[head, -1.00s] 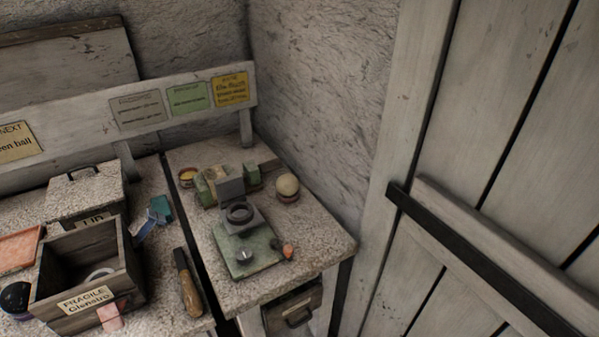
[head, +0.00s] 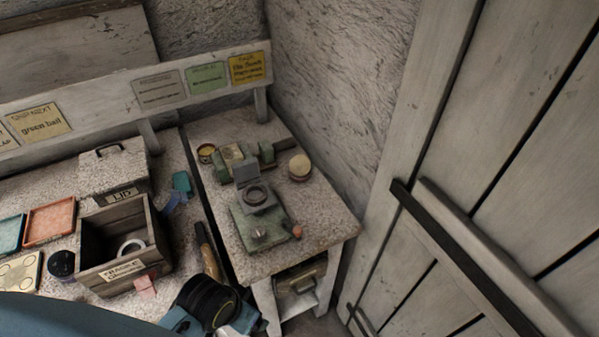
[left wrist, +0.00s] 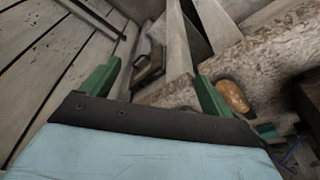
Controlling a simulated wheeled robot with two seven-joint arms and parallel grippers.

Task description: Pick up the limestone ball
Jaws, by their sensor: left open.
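A pale cream ball (head: 300,165), the only limestone-coloured one I see, rests on a low round base at the right of the side bench, near the wall. My left arm comes in at the bottom left of the head view, with its wrist in front of the benches; its fingers cannot be made out there. In the left wrist view my left gripper (left wrist: 158,72) has its green fingers wide apart with nothing between them. The ball is not visible in that view. My right gripper is in neither view.
A green device with a grey ring (head: 257,195) stands in front of the ball; a green vise-like block (head: 232,152) is left of it. A wooden crate (head: 150,268), a lid box (head: 112,165) and a wooden-handled tool (head: 207,250) occupy the left bench. A plank door (head: 500,150) stands right.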

